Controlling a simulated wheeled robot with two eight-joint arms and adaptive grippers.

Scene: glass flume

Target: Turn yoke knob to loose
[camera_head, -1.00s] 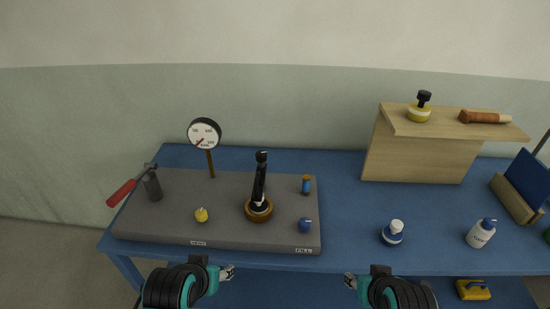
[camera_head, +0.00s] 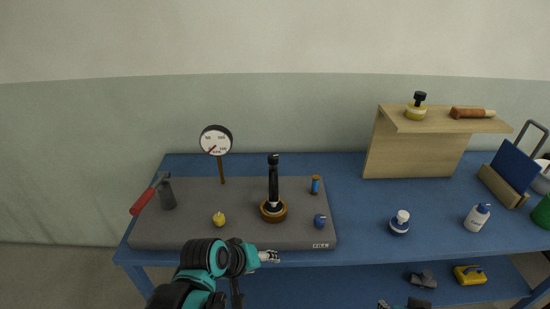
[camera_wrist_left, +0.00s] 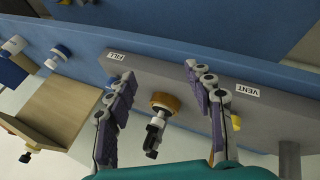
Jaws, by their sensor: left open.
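I cannot single out the yoke knob with certainty. A black upright yoke-like post (camera_head: 273,180) with a small top stands on a brass-coloured round base (camera_head: 274,211) on the grey board (camera_head: 160,233). In the left wrist view, the post (camera_wrist_left: 153,136) and its base (camera_wrist_left: 166,101) appear between my spread fingers, untouched as far as I can see. My left gripper (camera_head: 270,256) is open and empty at the board's front edge, near the FILL label. It also shows in the wrist view (camera_wrist_left: 160,72).
The board also carries a gauge (camera_head: 215,140), a red-handled lever (camera_head: 144,200), a yellow knob (camera_head: 219,219), a blue knob (camera_head: 320,220) and a small blue-orange cylinder (camera_head: 315,185). A wooden stand (camera_head: 412,155) and bottles (camera_head: 399,223) are right. Blue table (camera_head: 360,210) between is clear.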

